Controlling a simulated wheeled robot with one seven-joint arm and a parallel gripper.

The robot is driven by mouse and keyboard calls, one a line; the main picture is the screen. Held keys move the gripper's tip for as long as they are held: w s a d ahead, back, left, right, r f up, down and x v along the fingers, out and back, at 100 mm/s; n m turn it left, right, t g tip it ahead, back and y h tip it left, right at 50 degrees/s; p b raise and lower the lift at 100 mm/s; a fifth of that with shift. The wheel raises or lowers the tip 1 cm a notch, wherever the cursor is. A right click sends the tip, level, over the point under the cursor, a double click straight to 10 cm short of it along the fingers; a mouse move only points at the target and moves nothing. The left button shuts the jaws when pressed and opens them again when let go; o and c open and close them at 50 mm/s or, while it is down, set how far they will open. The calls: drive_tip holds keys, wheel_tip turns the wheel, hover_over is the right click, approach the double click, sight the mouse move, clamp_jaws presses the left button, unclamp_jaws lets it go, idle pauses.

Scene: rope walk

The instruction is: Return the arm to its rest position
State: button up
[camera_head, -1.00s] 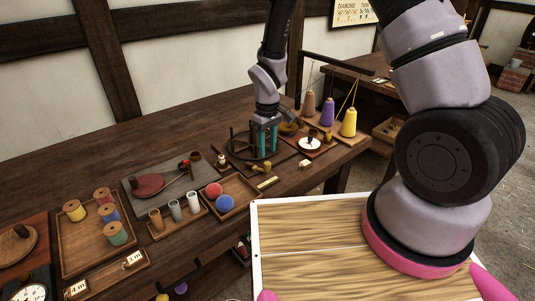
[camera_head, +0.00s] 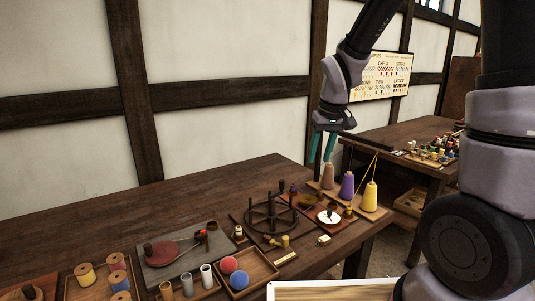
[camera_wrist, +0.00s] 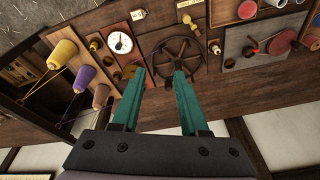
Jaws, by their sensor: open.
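My gripper (camera_head: 323,147) hangs in the air above the back right of the long table (camera_head: 150,201), its two teal fingers apart with nothing between them. In the head view it is up and to the right of the dark spoked wheel (camera_head: 271,217). The wrist view shows the open fingers (camera_wrist: 157,88) over the table, with the spoked wheel (camera_wrist: 176,58) beyond their tips. My arm is raised and bent, and its lower part fills the right side of the head view.
Brown, purple (camera_head: 347,187) and yellow (camera_head: 369,197) cones of thread stand below and right of my gripper. Red and blue balls (camera_head: 239,280) sit in a tray in front. A second table (camera_head: 420,150) stands behind at right. The wall is close behind.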

drive_tip(key=s+d+r+m+t, duration=0.2)
drive_tip(key=s+d+r, duration=0.3)
drive_tip(key=s+r, duration=0.3)
drive_tip(key=s+d+r+m+t, duration=0.2)
drive_tip(key=s+d+r+m, duration=0.2)
drive_tip(key=s+r, duration=0.3)
wheel_tip(320, 180, up, 3)
drive_tip(key=shift+s+d+r+m+t+y, duration=0.1)
drive_tip(key=shift+s+d+m+t+y, duration=0.2)
drive_tip(key=shift+s+d+m+y, duration=0.15)
